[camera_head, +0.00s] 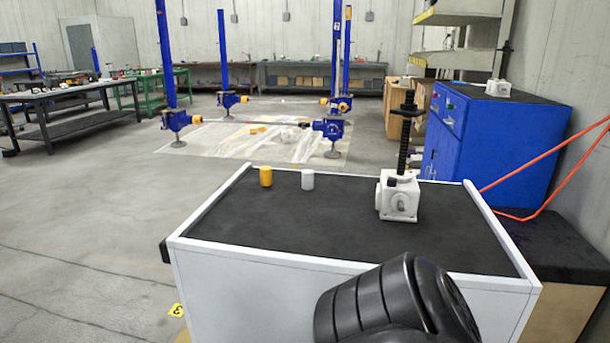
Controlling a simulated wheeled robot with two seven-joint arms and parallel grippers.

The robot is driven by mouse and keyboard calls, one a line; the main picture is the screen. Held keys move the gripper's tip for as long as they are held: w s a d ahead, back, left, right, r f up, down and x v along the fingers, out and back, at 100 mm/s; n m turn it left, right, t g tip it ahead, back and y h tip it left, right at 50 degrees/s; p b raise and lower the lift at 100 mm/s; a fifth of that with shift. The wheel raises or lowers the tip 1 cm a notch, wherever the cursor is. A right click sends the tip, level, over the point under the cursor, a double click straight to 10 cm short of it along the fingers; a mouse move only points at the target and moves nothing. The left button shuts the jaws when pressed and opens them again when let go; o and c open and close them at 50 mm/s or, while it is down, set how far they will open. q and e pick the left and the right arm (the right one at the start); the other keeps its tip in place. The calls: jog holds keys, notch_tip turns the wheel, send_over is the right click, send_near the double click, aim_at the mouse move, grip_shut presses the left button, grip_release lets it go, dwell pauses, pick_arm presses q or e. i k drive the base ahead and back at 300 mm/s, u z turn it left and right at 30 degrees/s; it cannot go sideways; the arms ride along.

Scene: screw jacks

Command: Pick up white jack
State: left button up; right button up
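A white screw jack (398,196) stands upright on the black top of a white-framed cart (335,266), right of its middle. Its black threaded screw (405,135) rises from the white block and carries a small dark plate near the top. Another white jack with a dark screw (498,87) stands on the blue cabinet farther back on the right. A black link of my arm shows at the bottom, in front of the cart. Neither gripper is in view.
A yellow cylinder (266,176) and a white cylinder (308,179) stand on the cart's far left part. The cart has a raised white rim. A blue cabinet (481,140) stands behind right, with orange tubing (545,207) near it.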

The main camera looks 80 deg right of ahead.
aim_at(400, 203)
jog(key=z, duration=1.8)
